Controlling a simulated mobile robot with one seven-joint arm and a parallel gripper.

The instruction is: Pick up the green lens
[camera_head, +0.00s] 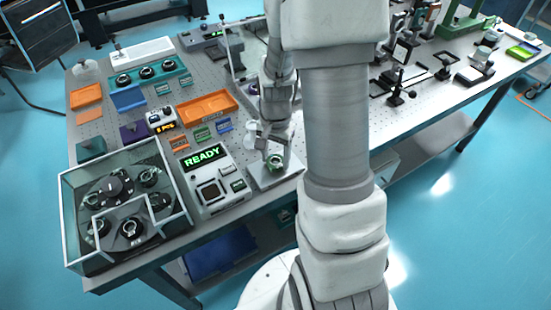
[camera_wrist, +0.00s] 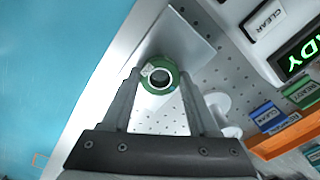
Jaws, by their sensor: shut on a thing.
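The green lens (camera_wrist: 169,90) is a round green ring with a dark centre. In the wrist view it sits between the two finger tips of my gripper (camera_wrist: 160,80), which is shut on it. In the head view the green lens (camera_head: 274,162) shows at the end of my arm, over a pale square plate (camera_head: 287,178) near the front edge of the table. My gripper (camera_head: 273,152) is partly hidden there by its own links. I cannot tell whether the lens touches the plate.
A device with a READY display (camera_head: 203,156) stands just left of the plate. Farther left is a glass-walled box (camera_head: 170,220) with a dark carousel. An orange tray (camera_head: 207,107) lies behind. The table's front edge is close, with open floor beyond.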

